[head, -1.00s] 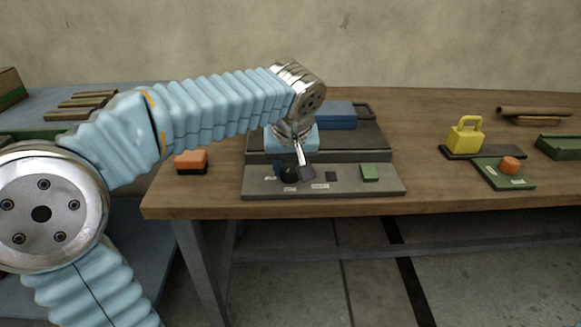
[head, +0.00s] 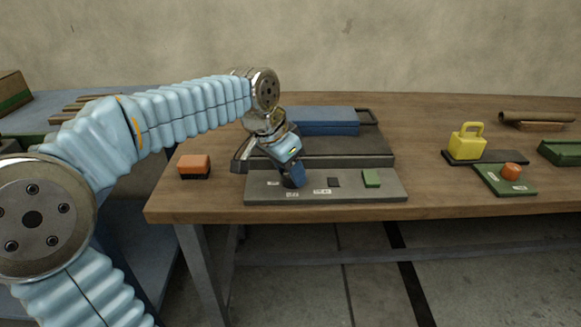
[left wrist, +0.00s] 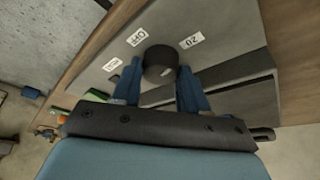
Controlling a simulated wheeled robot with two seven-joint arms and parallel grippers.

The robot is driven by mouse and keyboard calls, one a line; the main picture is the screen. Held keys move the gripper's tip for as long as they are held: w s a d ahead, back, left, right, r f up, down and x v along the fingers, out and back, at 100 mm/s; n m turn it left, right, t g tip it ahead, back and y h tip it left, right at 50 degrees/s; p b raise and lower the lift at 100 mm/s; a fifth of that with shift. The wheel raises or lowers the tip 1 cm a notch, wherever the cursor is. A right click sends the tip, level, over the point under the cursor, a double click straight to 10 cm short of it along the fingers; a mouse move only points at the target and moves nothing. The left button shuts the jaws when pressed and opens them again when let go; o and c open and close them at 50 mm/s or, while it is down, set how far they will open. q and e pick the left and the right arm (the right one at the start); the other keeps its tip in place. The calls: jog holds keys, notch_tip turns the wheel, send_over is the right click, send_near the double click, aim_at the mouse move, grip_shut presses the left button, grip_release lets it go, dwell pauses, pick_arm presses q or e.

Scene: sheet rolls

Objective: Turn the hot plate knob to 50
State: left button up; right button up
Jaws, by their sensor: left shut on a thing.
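The hot plate's grey front panel (head: 364,195) lies along the near edge of the wooden table. My left gripper (head: 292,181) is over the left part of this panel and hides most of the knob in the head view. In the left wrist view, the dark round knob (left wrist: 161,60) sits between the blue fingertips of my left gripper (left wrist: 160,82), which is shut on it. A pale mark shows on the knob's lower side there. White number labels (left wrist: 191,40) stand around the knob, too small to read surely. My right gripper is not in view.
Behind are the dark plate (head: 345,148) and a blue box (head: 325,119). An orange-and-black block (head: 194,166) stands left. A yellow weight-like object (head: 467,143) stands right, beyond clear tabletop.

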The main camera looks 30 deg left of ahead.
pick_arm(q)
jog(key=m+h, duration=0.1)
jog(key=m, duration=0.1)
jog(key=m+g, duration=0.1)
jog(key=m, duration=0.2)
jog(key=shift+w+a+m+h+p, duration=0.1)
jog(key=shift+m+h+p, duration=0.2)
jog(key=shift+h+p, duration=0.1)
jog(key=m+g, duration=0.1)
jog(key=m, duration=0.1)
jog(key=m+g, duration=0.1)
jog(key=m, duration=0.2)
jog(key=shift+w+a+m+h, duration=0.1)
jog(key=shift+m+h, duration=0.2)
jog(key=shift+h, duration=0.1)
jog(key=m+g, duration=0.2)
jog(key=m, duration=0.3)
jog(key=shift+w+f, duration=0.1)
jog(key=shift+w, duration=0.05)
jog(key=shift+w+m+g, duration=0.1)
jog(key=shift+m+g, duration=0.9)
jog(key=shift+m, duration=1.4)
jog(key=shift+y, duration=0.3)
jog(key=o, duration=1)
